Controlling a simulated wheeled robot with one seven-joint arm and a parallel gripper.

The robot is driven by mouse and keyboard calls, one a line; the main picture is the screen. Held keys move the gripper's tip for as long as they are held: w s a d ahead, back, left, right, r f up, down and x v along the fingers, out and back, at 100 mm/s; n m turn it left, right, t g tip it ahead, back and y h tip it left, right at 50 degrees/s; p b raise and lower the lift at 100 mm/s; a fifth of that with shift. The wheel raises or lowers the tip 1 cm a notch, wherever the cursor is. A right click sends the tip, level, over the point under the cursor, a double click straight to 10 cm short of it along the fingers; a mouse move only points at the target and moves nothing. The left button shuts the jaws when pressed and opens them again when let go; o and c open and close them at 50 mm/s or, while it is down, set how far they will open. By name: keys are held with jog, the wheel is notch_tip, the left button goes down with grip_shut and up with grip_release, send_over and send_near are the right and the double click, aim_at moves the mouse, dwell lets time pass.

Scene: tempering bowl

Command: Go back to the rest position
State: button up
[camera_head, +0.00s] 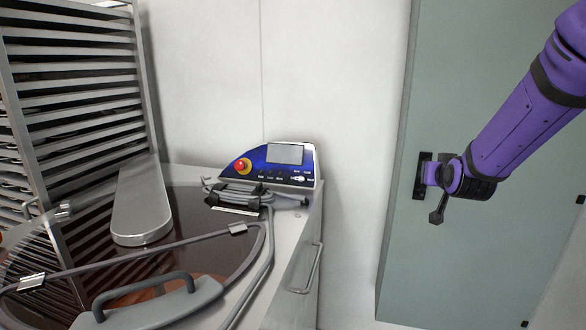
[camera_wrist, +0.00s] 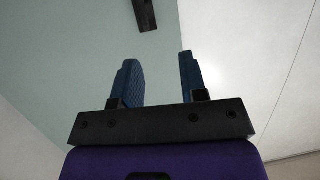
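My gripper shows in the wrist view (camera_wrist: 158,58) with its two blue fingers apart and nothing between them. Behind the fingers is a plain grey-green surface. In the head view my purple arm reaches in from the upper right, and its black end is in front of the grey-green door (camera_head: 460,70). A black handle plate (camera_head: 421,165) is on that door, close beside the arm's end. I cannot tell from this view whether they touch. A black fitting (camera_wrist: 145,14) also shows at the top of the wrist view, beyond the fingertips.
The tempering bowl machine, with a dark clear lid (camera_head: 190,215), stands at the lower left. Its blue control panel (camera_head: 285,165) has a red button (camera_head: 240,166). A tall tray rack (camera_head: 80,90) stands behind on the left. White wall (camera_head: 340,80) lies between machine and door.

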jog(key=s+a+r+g+y, duration=0.1)
jog(key=s+r+g, duration=0.1)
jog(key=s, duration=1)
jog(key=s+a+r+n+g, duration=0.1)
jog(key=s+g, duration=0.3)
jog(key=s, duration=0.8)
jog(key=s+a+r+n+g+y, duration=0.1)
jog(key=s+a+r+g, duration=0.2)
jog(key=s, duration=0.9)
jog(key=shift+a+r+y, duration=0.2)
jog(key=shift+a+y, duration=0.05)
jog(key=shift+y, duration=0.05)
